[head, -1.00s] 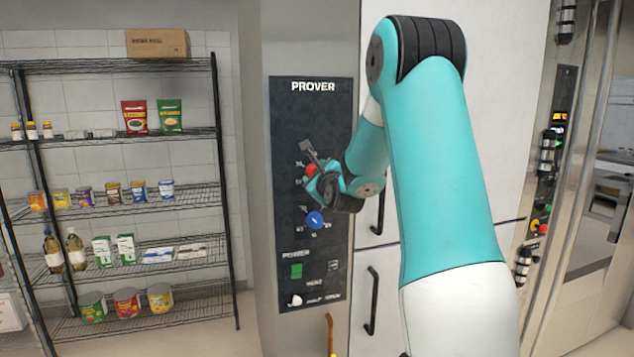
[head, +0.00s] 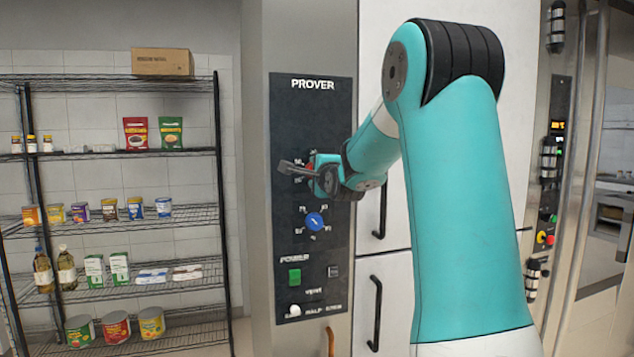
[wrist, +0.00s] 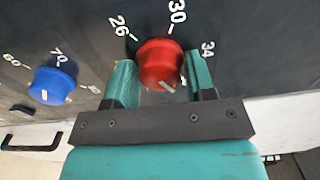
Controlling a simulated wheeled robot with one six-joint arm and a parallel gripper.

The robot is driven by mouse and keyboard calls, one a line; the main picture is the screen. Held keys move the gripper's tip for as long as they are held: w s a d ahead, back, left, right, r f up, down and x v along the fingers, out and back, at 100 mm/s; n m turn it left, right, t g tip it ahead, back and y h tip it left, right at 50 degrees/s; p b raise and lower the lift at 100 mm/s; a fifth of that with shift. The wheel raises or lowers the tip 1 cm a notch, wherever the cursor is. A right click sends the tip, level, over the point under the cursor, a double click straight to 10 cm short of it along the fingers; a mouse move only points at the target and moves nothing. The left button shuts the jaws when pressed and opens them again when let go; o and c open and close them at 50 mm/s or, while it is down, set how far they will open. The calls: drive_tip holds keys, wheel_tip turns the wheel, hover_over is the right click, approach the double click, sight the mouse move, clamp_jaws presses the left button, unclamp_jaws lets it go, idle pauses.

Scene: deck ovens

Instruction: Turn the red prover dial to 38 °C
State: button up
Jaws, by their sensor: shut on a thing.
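The red prover dial (wrist: 158,62) sits between the two fingers of my gripper (wrist: 160,80) in the wrist view, one finger on each side. My gripper is shut on it. The dial's white mark is on the side towards my gripper, slanting to the lower right in that view. The numbers 26, 30 and 34 show around the dial; the 38 label is not visible there. In the head view my gripper (head: 318,174) is at the black prover panel (head: 285,125) and hides most of the red dial (head: 311,163).
A blue dial (head: 315,221) is just below on the panel and also shows at left in the wrist view (wrist: 50,85). A green power switch (head: 295,276) and a white knob (head: 295,310) are lower. Door handles (head: 375,310) stand right of the panel; a wire shelf (head: 110,214) is left.

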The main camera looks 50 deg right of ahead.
drive_tip(key=shift+n, duration=0.3)
drive_tip(key=o, duration=0.8)
drive_tip(key=shift+c, duration=0.2)
drive_tip(key=v, duration=1.7)
drive_tip(key=shift+s, duration=0.2)
drive_tip(key=shift+b, duration=0.3)
